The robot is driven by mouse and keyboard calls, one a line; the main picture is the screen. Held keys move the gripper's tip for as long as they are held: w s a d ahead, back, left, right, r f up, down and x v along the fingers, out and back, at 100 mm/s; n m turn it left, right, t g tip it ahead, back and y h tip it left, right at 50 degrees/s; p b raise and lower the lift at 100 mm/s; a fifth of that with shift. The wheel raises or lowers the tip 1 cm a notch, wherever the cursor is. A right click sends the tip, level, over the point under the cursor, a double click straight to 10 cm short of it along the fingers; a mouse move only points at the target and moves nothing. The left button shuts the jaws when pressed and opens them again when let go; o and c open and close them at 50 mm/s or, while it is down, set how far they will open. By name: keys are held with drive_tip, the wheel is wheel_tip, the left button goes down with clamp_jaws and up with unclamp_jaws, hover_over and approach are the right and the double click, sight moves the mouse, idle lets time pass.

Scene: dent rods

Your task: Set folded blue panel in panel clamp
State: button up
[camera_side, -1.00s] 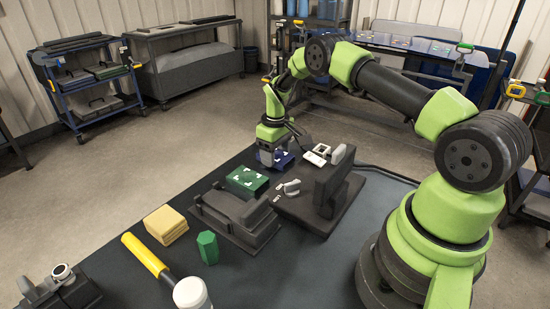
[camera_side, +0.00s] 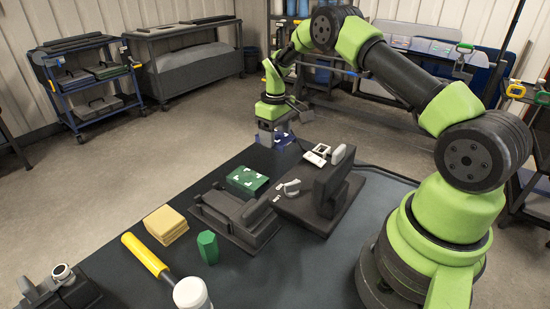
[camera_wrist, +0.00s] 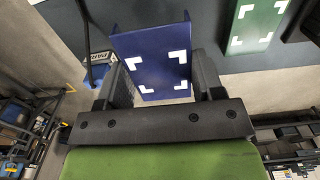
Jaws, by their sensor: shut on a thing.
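The folded blue panel (camera_side: 286,141) is in my gripper (camera_side: 273,138) at the far edge of the dark table. In the wrist view the blue panel (camera_wrist: 150,42) lies between the two fingers, with white corner marks on its face. My gripper is shut on it. The panel appears raised off the table, but the exact gap is hard to tell. A dark grey, clamp-like fixture (camera_side: 232,214) stands at the middle of the table, nearer the camera than my gripper; I cannot tell for sure that it is the panel clamp.
A green panel (camera_side: 246,180) with white marks lies beside the fixture. A dark machine with an upright block (camera_side: 328,187) stands to the right.

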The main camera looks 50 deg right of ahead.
drive_tip(key=shift+a, duration=0.1)
drive_tip(key=a, duration=0.3)
drive_tip(key=a+r, duration=0.1)
drive_tip(key=a, duration=0.2)
drive_tip(key=a+r, duration=0.1)
drive_tip(key=a, duration=0.3)
drive_tip(key=shift+w, duration=0.3)
drive_tip(key=s+a+r, duration=0.2)
drive_tip(key=s+a, duration=0.1)
drive_tip(key=a, duration=0.9)
drive_tip(key=shift+s+d+f, duration=0.1)
drive_tip(key=shift+s+f, duration=0.05)
drive_tip(key=shift+f, duration=1)
drive_tip(key=shift+s+f, duration=0.15)
drive_tip(key=shift+f, duration=1)
drive_tip(key=shift+f, duration=1.15)
drive_tip(key=o, duration=1.1)
drive_tip(key=shift+c, duration=0.2)
drive_tip(key=shift+r, duration=0.1)
